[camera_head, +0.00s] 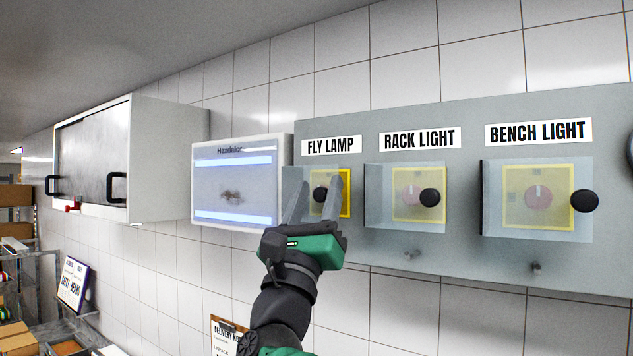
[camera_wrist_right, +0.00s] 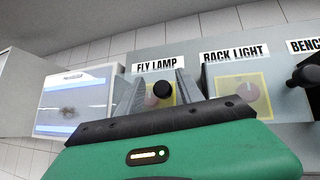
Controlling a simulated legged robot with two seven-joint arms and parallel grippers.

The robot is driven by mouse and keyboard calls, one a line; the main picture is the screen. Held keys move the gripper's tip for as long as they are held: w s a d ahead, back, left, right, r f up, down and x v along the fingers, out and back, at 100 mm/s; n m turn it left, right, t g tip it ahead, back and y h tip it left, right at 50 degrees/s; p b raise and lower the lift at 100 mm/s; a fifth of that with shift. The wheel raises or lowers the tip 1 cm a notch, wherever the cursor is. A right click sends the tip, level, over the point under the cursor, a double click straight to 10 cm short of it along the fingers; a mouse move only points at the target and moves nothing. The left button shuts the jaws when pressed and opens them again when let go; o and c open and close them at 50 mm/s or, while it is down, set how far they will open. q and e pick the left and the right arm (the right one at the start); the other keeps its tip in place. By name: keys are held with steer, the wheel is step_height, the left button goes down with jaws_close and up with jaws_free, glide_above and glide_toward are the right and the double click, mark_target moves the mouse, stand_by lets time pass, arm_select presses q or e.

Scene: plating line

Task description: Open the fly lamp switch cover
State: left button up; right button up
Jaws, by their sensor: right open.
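The fly lamp switch cover (camera_head: 292,182) is a clear flap over a yellow switch plate (camera_head: 346,193), under the FLY LAMP label (camera_head: 331,146). Its round black knob (camera_head: 320,194) also shows in the right wrist view (camera_wrist_right: 163,90). The cover looks closed. My right gripper (camera_head: 318,188) is open, with its two grey fingers on either side of the knob; in the right wrist view the fingers (camera_wrist_right: 160,94) flank it too. I cannot tell if they touch it. The left gripper is not in view.
The rack light cover (camera_head: 376,215) and bench light cover (camera_head: 495,220) are beside it on the grey panel (camera_head: 450,255), each with a black knob. The fly lamp (camera_head: 235,212) hangs just left. A wall cabinet (camera_head: 165,150) is farther left.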

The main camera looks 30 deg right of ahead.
steer(key=shift+w+d+f, duration=0.1)
steer(key=shift+d+f, duration=0.05)
steer(key=shift+d, duration=0.15)
steer(key=c, duration=0.8)
jaws_close()
steer(key=shift+f, duration=0.1)
